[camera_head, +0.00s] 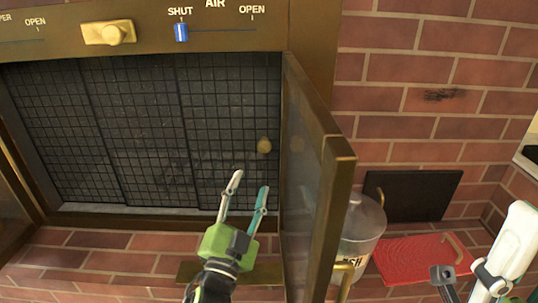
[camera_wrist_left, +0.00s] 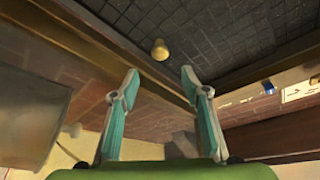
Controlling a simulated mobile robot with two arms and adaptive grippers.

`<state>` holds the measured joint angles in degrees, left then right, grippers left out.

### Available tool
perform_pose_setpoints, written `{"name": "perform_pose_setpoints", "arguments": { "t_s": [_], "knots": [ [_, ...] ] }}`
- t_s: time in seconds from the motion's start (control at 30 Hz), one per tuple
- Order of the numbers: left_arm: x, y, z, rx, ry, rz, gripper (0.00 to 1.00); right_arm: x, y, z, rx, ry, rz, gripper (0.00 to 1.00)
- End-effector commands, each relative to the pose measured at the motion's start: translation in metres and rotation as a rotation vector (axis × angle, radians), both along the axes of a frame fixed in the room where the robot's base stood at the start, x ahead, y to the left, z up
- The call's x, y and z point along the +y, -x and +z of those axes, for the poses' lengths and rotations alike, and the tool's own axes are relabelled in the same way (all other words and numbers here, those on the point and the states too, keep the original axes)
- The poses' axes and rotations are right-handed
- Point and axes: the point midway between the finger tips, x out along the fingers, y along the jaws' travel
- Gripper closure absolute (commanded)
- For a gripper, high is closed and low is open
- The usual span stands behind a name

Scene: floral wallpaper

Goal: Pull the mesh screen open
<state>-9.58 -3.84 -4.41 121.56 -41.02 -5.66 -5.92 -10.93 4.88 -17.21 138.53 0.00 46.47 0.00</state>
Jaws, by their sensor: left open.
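The dark mesh screen (camera_head: 130,130) hangs in panels across the fireplace opening, under a brass frame. A small brass knob (camera_head: 264,145) sits at its right side and also shows in the left wrist view (camera_wrist_left: 160,49). My left gripper (camera_head: 250,180) is open and empty just below the knob. In the left wrist view its two fingertips (camera_wrist_left: 160,75) stand apart, with the knob between and beyond them; I see no contact. White and dark parts at the lower right seem to be my right arm; its fingers cannot be made out.
A glass door (camera_head: 308,170) in a brass frame stands swung out just right of my left gripper. Beyond it are a lidded metal bucket (camera_head: 364,222), a red board (camera_head: 422,258) and a dark panel (camera_head: 412,194). A blue air slider (camera_head: 181,32) is at SHUT.

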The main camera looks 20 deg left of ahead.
Motion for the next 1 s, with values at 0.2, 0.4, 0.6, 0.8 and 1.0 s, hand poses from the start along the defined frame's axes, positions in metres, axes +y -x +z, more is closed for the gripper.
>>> {"name": "perform_pose_setpoints", "arguments": {
  "t_s": [0.2,0.4,0.6,0.8,1.0],
  "knots": [
    [0.001,-0.028,0.010,-0.002,-0.002,-0.002,0.58,0.001,-0.001,0.001,-0.011,0.001,-0.001,0.60],
    [0.001,-0.064,0.019,-0.002,-0.002,-0.002,0.58,0.001,-0.001,0.003,-0.029,0.004,-0.002,0.60],
    [0.002,-0.097,0.029,0.001,-0.001,-0.002,0.58,0.002,-0.001,0.006,-0.050,0.006,-0.003,0.60],
    [0.003,-0.120,0.036,0.002,0.001,-0.001,0.58,0.003,-0.002,0.007,-0.062,0.009,-0.004,0.60],
    [0.003,-0.128,0.039,0.003,0.001,-0.001,0.58,0.004,-0.001,0.012,-0.076,0.010,-0.004,0.60]
  ]
}}
